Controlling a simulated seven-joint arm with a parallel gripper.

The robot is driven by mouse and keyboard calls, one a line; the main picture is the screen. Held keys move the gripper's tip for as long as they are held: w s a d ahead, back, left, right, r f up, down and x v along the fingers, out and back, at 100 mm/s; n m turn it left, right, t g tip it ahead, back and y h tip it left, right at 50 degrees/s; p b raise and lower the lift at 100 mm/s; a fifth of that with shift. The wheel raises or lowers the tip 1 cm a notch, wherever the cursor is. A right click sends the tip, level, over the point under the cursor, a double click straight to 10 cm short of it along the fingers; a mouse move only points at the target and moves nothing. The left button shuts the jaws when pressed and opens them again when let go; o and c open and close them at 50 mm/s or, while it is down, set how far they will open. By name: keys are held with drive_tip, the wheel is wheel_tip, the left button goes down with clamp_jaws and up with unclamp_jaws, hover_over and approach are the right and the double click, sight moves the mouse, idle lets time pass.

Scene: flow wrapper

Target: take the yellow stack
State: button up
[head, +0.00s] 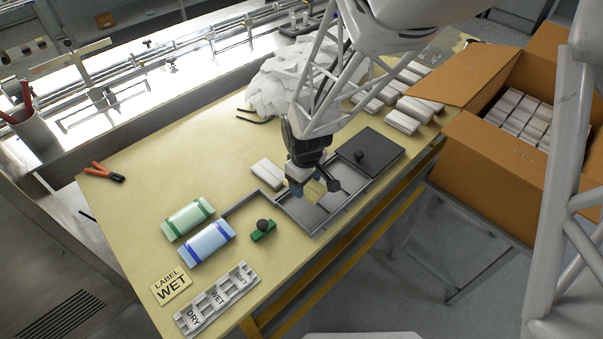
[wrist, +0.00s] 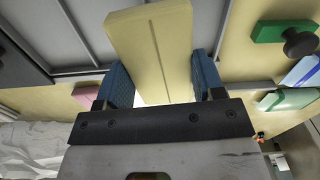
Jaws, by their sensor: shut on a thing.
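The yellow stack (wrist: 152,40) is a long pale-yellow block with a thin seam along its length. It stands out between the two blue fingers of my gripper (wrist: 162,78), which is shut on it. In the head view my gripper (head: 308,184) is over the grey compartment tray (head: 334,216), and a small part of the yellow stack (head: 314,189) shows below the fingers. The fingers and wrist hide most of it there. I cannot tell whether the stack is clear of the tray floor.
A dark lid with a knob (head: 372,150) covers the tray's far end. A green knobbed block (head: 263,231), green pack (head: 187,219), blue pack (head: 207,243) and label holder (head: 217,299) lie nearer. An open carton (head: 495,165) is at right.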

drive_tip(key=shift+s+d, duration=0.15)
drive_tip(key=shift+s, duration=0.3)
